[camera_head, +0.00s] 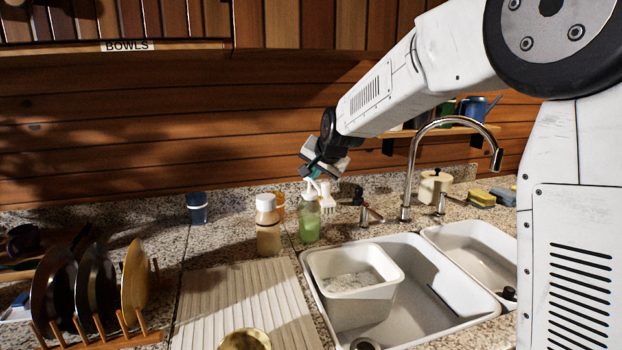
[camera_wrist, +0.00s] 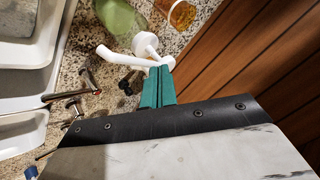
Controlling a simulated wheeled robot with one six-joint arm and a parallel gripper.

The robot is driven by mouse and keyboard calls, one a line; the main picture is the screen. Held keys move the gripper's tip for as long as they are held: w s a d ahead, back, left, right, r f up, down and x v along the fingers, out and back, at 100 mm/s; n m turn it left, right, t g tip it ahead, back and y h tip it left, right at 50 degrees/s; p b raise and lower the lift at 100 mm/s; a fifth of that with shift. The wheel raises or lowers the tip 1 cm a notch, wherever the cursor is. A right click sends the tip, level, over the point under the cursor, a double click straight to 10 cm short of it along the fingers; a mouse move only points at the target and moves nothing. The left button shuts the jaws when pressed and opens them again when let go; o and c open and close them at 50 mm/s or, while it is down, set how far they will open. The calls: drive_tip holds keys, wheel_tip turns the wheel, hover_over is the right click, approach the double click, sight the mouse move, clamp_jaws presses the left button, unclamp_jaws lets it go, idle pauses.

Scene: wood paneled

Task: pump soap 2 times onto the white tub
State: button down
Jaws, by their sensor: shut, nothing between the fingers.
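A green soap bottle (camera_head: 309,222) with a white pump head (camera_head: 312,188) stands on the counter behind the sink. The white tub (camera_head: 352,282) sits in the left sink basin, with its open top facing up. My gripper (camera_head: 315,174) is just above the pump head, its teal fingers shut and empty. In the wrist view the shut fingers (camera_wrist: 157,68) are at the white pump head (camera_wrist: 147,46), and the green bottle (camera_wrist: 119,16) is partly cut off at the top. I cannot tell whether the fingertips touch the pump.
A tan bottle with a white cap (camera_head: 268,226) stands left of the soap. The tall faucet (camera_head: 410,175) rises to the right. A ribbed drainboard (camera_head: 235,295) and a plate rack (camera_head: 95,290) lie left of the sink.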

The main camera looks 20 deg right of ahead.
drive_tip(key=shift+f, duration=0.95)
drive_tip(key=shift+r, duration=1.5)
drive_tip(key=shift+r, duration=0.1)
wheel_tip(320, 180, up, 7)
